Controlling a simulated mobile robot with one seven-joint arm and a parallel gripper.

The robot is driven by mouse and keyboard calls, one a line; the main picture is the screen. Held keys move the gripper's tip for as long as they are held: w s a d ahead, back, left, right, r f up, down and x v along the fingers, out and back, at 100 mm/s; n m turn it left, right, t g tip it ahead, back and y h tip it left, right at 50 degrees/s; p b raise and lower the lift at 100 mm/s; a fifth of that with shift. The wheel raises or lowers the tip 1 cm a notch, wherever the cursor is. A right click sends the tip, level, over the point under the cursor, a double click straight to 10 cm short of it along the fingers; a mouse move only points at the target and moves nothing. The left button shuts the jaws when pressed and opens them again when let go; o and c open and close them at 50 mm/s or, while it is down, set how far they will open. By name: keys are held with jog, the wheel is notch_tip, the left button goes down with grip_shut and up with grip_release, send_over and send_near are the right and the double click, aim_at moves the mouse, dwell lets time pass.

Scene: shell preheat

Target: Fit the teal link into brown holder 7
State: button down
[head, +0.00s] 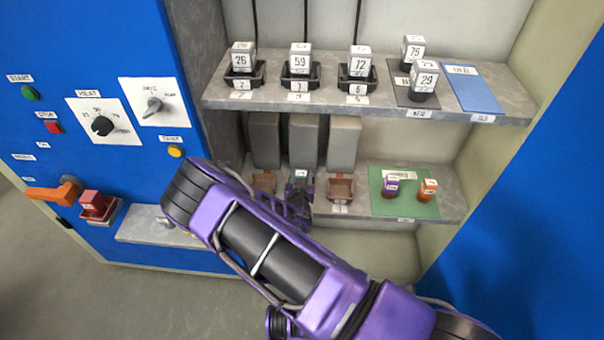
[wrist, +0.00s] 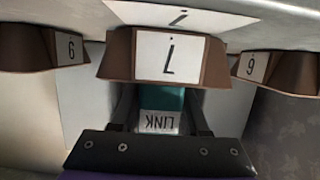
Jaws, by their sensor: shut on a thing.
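The teal link (wrist: 160,101) shows in the wrist view between my gripper's two dark fingers, its white LINK label upside down. My gripper (wrist: 160,112) is shut on it. Brown holder 7 (wrist: 117,60) is just beyond the link at the picture's centre; its front overlaps the link's far end. I cannot tell whether the link touches the holder or is inside it. In the head view my gripper (head: 299,188) is at the middle of the lower shelf, hiding the link and most of the middle holder.
Brown holders flank it on the left (head: 264,182) and right (head: 340,188), with grey blocks behind. A green mat (head: 410,208) carries purple (head: 390,187) and orange (head: 427,190) pieces. The upper shelf (head: 300,102) overhangs this space. A blue control cabinet (head: 70,180) stands left.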

jog(key=shift+c, duration=2)
grip_release()
jog(key=shift+r, duration=0.25)
jog(key=p+v, duration=0.1)
jog(key=v, duration=1.1)
jog(key=shift+p, duration=0.3)
